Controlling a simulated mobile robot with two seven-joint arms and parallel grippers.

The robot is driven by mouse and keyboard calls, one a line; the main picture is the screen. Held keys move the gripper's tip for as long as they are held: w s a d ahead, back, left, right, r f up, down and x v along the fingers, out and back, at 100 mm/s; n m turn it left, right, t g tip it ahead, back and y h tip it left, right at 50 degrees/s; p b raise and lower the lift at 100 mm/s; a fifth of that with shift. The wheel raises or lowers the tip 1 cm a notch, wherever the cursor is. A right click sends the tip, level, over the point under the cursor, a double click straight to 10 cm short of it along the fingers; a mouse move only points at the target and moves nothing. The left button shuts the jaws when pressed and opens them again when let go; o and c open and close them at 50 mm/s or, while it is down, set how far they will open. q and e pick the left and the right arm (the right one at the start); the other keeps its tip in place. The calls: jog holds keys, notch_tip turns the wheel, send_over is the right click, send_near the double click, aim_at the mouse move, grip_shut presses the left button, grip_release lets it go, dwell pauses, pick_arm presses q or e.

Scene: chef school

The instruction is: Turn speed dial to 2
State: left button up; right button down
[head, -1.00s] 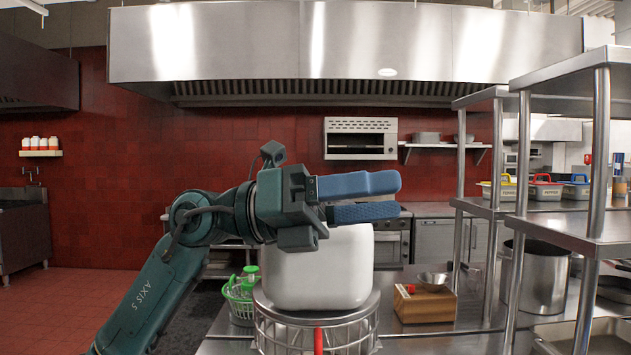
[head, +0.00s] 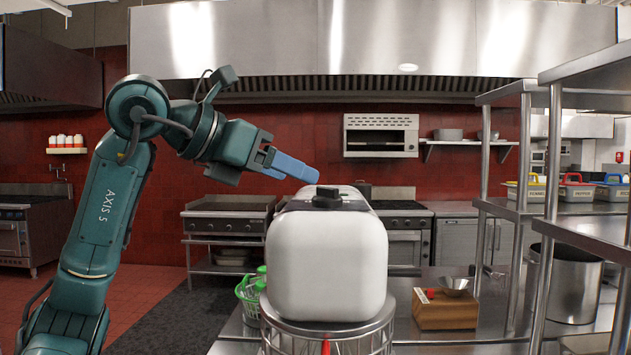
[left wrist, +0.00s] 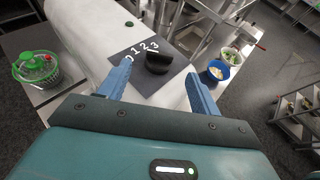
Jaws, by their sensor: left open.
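The black speed dial (head: 327,196) sits on top of the rounded white mixer body (head: 327,265). In the left wrist view the dial (left wrist: 159,62) sits on a dark panel (left wrist: 143,78) marked 0, 1, 2 and 3. I cannot tell which number it points at. My left gripper (head: 306,171) reaches in from the left, just above and left of the dial. It also shows in the left wrist view (left wrist: 160,72), open and empty, its two blue fingers on either side of the dial. I cannot see contact. My right gripper is not in view.
A wire guard (head: 330,345) encircles the mixer below its head. A green salad spinner (head: 252,290) stands left of it on the steel counter. A wooden block (head: 445,311) and a steel shelf rack (head: 541,200) stand to the right.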

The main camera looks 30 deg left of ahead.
aim_at(324, 187)
pick_arm(q)
jog(key=x, duration=0.6)
jog(key=shift+r+p, duration=0.1)
jog(key=shift+p, duration=0.3)
jog(key=shift+c, duration=0.3)
jog(key=c, duration=0.9)
